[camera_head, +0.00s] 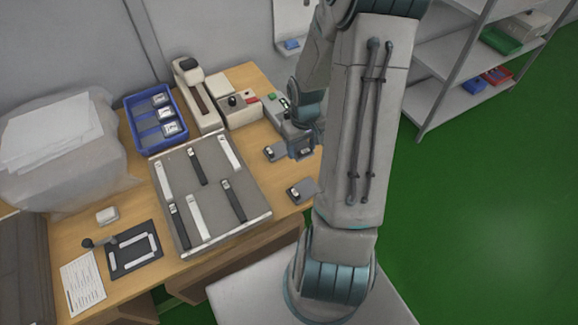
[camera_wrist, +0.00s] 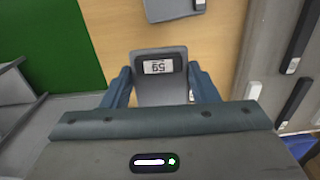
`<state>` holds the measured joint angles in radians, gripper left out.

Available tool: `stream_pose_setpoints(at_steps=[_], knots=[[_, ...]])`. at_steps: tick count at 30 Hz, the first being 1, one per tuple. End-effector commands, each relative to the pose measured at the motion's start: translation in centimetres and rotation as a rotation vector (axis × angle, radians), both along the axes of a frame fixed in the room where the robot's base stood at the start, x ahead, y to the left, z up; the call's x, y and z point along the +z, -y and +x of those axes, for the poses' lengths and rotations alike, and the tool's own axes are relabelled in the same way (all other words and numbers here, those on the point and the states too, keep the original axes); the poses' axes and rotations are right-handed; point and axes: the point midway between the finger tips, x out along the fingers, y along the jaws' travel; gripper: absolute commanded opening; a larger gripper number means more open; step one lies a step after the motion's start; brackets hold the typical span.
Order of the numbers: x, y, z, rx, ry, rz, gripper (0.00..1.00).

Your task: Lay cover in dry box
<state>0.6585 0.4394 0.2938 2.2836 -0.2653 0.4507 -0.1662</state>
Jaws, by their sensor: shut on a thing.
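My gripper (camera_head: 301,153) is over the right part of the wooden table. In the wrist view my gripper (camera_wrist: 160,88) is shut on a grey piece with a dark top and a white "5g" label, apparently the cover (camera_wrist: 145,90). The label reads upside down there. An open blue box (camera_head: 168,141), apparently the dry box, stands at the back of the table.
Similar grey pieces lie on the table, one left of my gripper (camera_head: 275,152) and one nearer (camera_head: 302,191). A grey tray (camera_head: 212,190) with several black and white strips fills the middle. Beige devices (camera_head: 232,108) stand between the box and my gripper.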

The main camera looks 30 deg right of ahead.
Motion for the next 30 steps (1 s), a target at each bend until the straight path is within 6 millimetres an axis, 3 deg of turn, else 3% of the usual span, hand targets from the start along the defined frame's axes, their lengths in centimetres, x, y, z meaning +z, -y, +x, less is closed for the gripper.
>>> stream_pose_setpoints(at_steps=[6, 12, 18, 30], knots=[[0.6, 3.5, -4.2, 0.003, 0.001, -0.004, 0.28], [0.8, 5.0, -6.7, 0.013, -0.001, -0.007, 0.28], [0.9, 5.5, -7.6, 0.02, -0.002, -0.009, 0.28], [0.4, 5.0, -7.1, 0.024, -0.003, -0.008, 0.28]])
